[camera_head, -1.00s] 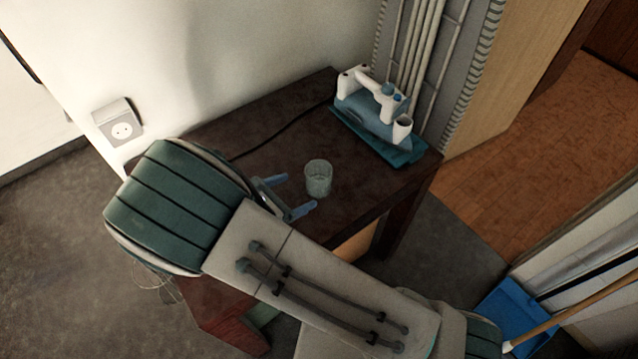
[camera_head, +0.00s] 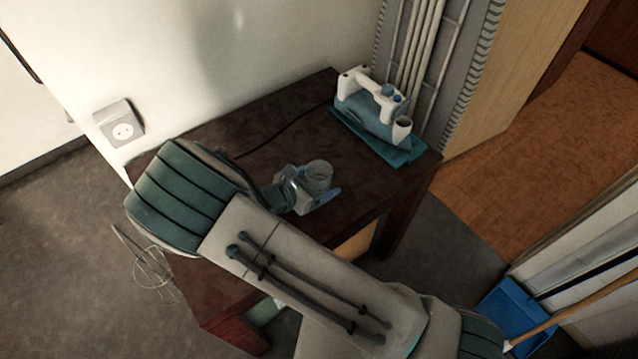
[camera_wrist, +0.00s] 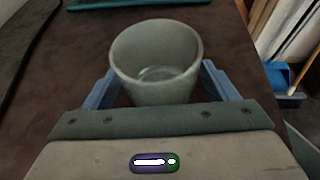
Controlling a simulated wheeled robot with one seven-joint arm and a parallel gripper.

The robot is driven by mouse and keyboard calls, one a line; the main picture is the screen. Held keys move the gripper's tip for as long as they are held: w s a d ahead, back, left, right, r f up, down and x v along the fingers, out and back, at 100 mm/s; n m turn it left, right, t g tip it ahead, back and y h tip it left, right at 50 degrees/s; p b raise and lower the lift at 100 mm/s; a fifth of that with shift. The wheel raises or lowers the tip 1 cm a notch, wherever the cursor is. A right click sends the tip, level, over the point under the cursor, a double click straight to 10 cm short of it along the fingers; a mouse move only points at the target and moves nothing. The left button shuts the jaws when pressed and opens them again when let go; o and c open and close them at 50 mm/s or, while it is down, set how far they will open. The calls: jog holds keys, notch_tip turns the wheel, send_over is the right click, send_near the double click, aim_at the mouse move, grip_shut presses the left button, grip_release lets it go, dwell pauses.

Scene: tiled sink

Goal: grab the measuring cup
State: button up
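The measuring cup (camera_head: 319,174) is a small clear, greyish cup standing upright on the dark table. In the wrist view the cup (camera_wrist: 155,58) is centred, its open rim facing up toward the camera. My gripper (camera_head: 311,186) has reached the cup at table height. In the wrist view its two blue fingers stand wide apart, one on each side of the cup's lower body. A small gap seems to show at each finger, so the gripper looks open around the cup. The cup's base is hidden behind the gripper body.
The dark wooden table (camera_head: 255,115) has free room behind the cup. A blue and white iron (camera_head: 372,108) stands on a teal base at the table's right back, its dark cord running left across the top. A wall socket (camera_head: 120,124) is at left; a blue dustpan (camera_head: 515,312) is at lower right.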

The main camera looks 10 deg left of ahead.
aim_at(328, 168)
jog(key=c, duration=0.9)
jog(key=shift+r, duration=0.15)
jog(key=shift+r, duration=1.85)
jog(key=shift+s+d+r, duration=0.5)
jog(key=shift+d+r, duration=0.65)
jog(key=shift+d, duration=0.7)
jog(key=shift+s+d+r, duration=0.55)
jog(key=shift+d+r, duration=0.65)
jog(key=shift+d, duration=0.65)
jog(key=shift+s+d+r, duration=0.5)
jog(key=shift+d+r, duration=0.65)
jog(key=shift+d, duration=0.7)
